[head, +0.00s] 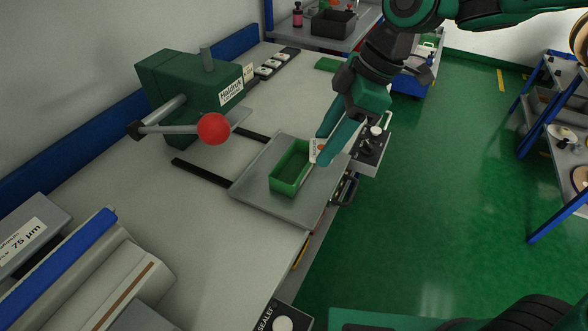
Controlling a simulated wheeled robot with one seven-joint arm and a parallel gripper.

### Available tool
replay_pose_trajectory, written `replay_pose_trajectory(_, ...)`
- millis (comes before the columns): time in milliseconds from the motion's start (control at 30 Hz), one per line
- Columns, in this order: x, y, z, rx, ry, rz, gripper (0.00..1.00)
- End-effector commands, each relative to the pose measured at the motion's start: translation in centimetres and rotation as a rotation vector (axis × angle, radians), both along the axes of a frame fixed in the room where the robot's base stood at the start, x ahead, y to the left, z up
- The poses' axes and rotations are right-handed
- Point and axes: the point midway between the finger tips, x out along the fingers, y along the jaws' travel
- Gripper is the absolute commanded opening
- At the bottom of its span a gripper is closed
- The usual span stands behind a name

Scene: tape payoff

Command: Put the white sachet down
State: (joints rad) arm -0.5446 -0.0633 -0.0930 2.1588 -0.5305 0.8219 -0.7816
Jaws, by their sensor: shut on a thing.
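A white sachet (316,148) with a small print on it shows at the tip of my gripper (322,149). My gripper is shut on the sachet and holds it beside the right rim of a green open tray (290,172). The gripper's teal finger covers part of the sachet. The height of the sachet above the plate is hard to tell. The green tray stands on a grey metal plate (250,189) and its visible inside looks empty.
A green press (185,88) with a lever and red ball knob (214,128) stands left of the tray. A control box (371,148) sits close behind my gripper. A roller unit (85,285) is at the lower left. The bench (205,225) is bare in front of the plate.

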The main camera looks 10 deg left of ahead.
Motion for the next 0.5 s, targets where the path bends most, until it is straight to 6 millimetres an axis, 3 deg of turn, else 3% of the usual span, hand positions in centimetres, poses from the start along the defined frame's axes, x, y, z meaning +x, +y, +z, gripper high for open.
replay_pose_trajectory(100, 2.0, -3.1, 0.1, 0.0, -0.001, -0.22, 0.21)
replay_pose_trajectory(233, 3.3, -5.3, -0.1, 0.003, -0.002, -0.384, 0.21)
replay_pose_trajectory(367, 3.8, -4.6, -0.9, 0.003, 0.001, -0.432, 0.21)
replay_pose_trajectory(500, 3.8, -1.9, -2.5, 0.001, 0.001, -0.427, 0.21)
